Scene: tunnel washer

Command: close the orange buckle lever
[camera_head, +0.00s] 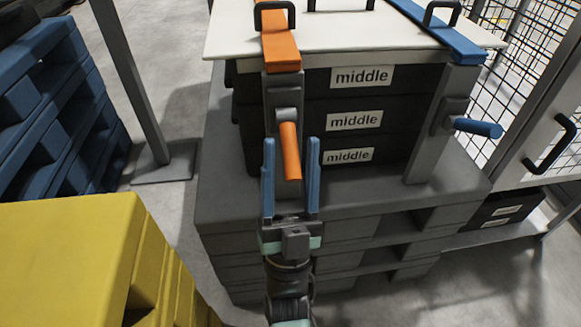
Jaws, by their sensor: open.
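The orange buckle lever (290,152) hangs from a grey buckle (284,95) on the left strap, its free end pointing down and out toward me. The orange strap (280,48) runs up over the white lid. My gripper (290,155) is open, with one blue finger on each side of the lever. The lever's lower end lies between the fingers in this view. I cannot tell whether either finger touches it.
A blue lever (478,127) sticks out to the right on the blue strap (437,30). Dark crates (395,140) labelled "middle" stand on grey pallets (340,204). A yellow block (70,255) is at lower left, blue pallets (55,100) at upper left, and a grey post (130,75) stands between.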

